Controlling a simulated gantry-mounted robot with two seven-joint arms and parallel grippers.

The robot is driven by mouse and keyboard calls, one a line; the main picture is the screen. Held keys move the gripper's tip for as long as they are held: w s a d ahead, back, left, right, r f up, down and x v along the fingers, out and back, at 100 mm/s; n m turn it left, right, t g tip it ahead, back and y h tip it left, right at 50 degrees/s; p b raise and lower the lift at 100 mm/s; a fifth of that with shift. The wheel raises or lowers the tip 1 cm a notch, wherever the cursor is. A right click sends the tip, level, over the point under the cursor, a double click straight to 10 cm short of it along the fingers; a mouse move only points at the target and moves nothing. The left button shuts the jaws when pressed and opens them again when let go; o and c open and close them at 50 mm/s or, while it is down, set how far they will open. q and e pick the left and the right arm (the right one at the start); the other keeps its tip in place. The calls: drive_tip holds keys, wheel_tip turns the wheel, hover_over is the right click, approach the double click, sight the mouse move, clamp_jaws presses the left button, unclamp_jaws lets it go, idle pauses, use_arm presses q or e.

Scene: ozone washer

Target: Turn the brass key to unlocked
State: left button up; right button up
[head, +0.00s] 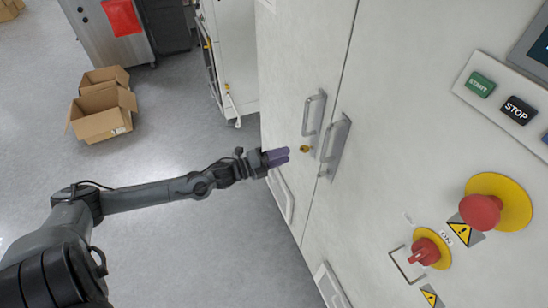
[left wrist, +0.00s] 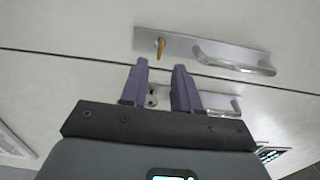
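In the left wrist view the key (left wrist: 160,47) shows as a small yellow-brown bar on the end of the metal plate (left wrist: 200,50). My left gripper (head: 283,156) has purple fingers and is just left of the key. In the left wrist view my left gripper (left wrist: 158,68) has its fingers apart with nothing between them. The key lies beyond the fingertips, apart from them. Whether it stands at unlocked cannot be read. My right gripper is out of view.
The left door handle (head: 314,113) and right door handle (head: 337,146) stand out from the white cabinet near the key. A red knob (head: 480,212), a red rotary switch (head: 425,252) and buttons are at the right. Cardboard boxes (head: 102,105) lie on the open floor.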

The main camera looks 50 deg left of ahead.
use_arm(q)
drive_tip(key=shift+v, duration=1.15)
